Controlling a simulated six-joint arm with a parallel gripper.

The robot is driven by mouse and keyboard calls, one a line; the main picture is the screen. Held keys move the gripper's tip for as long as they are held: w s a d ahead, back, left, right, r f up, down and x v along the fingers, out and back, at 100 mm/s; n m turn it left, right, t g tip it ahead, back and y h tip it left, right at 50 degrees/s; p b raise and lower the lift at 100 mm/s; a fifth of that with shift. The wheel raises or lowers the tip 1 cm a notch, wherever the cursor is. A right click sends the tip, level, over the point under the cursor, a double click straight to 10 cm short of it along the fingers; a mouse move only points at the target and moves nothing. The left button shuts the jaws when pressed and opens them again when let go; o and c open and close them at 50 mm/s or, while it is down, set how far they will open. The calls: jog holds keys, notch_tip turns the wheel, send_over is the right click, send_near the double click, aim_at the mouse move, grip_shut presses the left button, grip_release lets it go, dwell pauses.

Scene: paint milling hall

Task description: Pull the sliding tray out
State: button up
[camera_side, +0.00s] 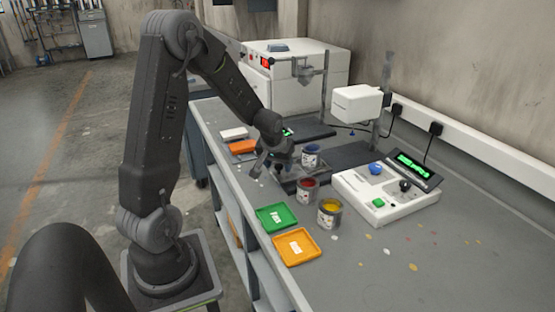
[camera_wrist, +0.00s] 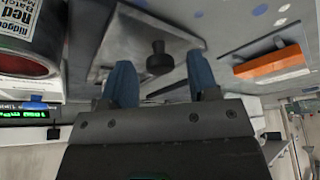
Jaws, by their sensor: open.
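The sliding tray (camera_side: 318,181) is a grey flat piece on the bench, partly hidden behind my gripper and the paint cans in the side view. In the wrist view its grey plate (camera_wrist: 112,35) carries a dark round knob (camera_wrist: 161,66). My gripper (camera_side: 271,168) is low over the near end of the tray. Its two blue fingers (camera_wrist: 159,62) are open, and the knob shows between them in the picture. I cannot tell how far the fingertips are from the knob, and no contact shows.
A blue paint can (camera_side: 311,157), a red can (camera_side: 307,191) and a yellow can (camera_side: 330,214) stand close to the tray. A green tray (camera_side: 276,217) and an orange-yellow tray (camera_side: 297,247) lie in front. A white device (camera_side: 385,196) stands to the right.

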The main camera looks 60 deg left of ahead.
jog(key=v, duration=1.4)
jog(key=s+d+r+m+t+h, duration=0.1)
jog(key=s+d+m, duration=0.3)
jog(key=d, duration=0.7)
jog(key=s+d+r+m+t+h, duration=0.1)
jog(key=s+d+m, duration=0.4)
jog(key=d, duration=0.6)
notch_tip(320, 180, up, 2)
jog(key=shift+s+d+r+h, duration=0.1)
jog(key=shift+s+d+h, duration=0.4)
jog(key=shift+s, duration=0.65)
